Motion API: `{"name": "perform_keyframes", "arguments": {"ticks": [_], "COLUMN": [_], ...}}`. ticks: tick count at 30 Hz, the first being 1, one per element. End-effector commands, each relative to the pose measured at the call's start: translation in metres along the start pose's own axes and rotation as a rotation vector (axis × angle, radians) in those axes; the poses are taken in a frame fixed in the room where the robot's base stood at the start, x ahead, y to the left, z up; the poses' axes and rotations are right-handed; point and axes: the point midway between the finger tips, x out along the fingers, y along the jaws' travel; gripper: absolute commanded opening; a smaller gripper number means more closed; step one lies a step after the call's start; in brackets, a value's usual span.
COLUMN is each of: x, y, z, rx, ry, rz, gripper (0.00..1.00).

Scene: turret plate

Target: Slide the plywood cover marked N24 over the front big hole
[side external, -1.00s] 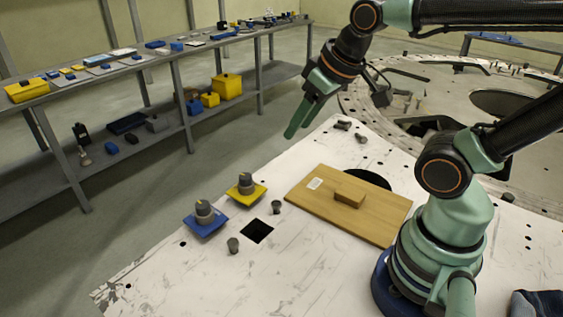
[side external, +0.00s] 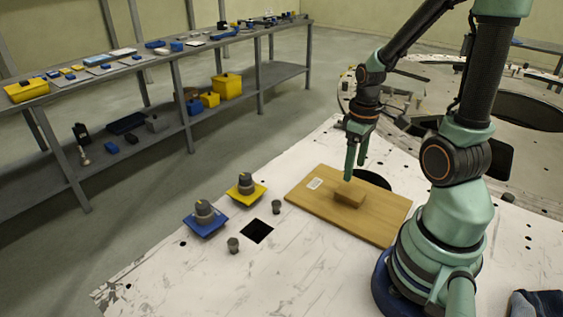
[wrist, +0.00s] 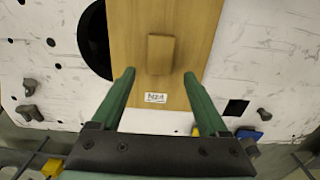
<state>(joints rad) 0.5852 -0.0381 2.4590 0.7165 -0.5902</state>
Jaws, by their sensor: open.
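The plywood cover (side external: 325,205) lies flat on the white plate, with a raised wooden block handle (side external: 350,194) on top. Its label reads N24 (wrist: 155,98) in the wrist view. The big dark hole (side external: 372,178) shows along the cover's far edge; in the wrist view this hole (wrist: 93,42) is left of the cover, whose edge cuts off its outline. My gripper (side external: 354,175) is open and empty, above the cover near the handle. In the wrist view my fingers (wrist: 158,75) point toward the handle (wrist: 160,54), one to each side, short of it.
A small square hole (side external: 257,231) lies left of the cover. A yellow-based knob (side external: 246,189), a blue-based knob (side external: 205,219) and small grey pegs (side external: 233,245) stand nearby. The plate's front is clear. A shelf (side external: 150,70) stands beyond the plate's left edge.

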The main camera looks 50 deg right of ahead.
Motion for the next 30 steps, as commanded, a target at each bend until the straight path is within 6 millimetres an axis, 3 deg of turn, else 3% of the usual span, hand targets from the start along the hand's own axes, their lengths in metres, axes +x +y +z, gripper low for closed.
{"name": "perform_keyframes", "arguments": {"ticks": [8, 21, 30], "x": [0.017, 0.063, 0.080], "y": [0.000, 0.000, 0.000], "z": [0.002, 0.002, 0.002], "rx": [-0.001, 0.000, 0.000], "ry": [-0.008, -0.008, -0.004], "rz": [-0.005, -0.005, -0.003], "gripper": [0.78, 0.78, 0.78]}}
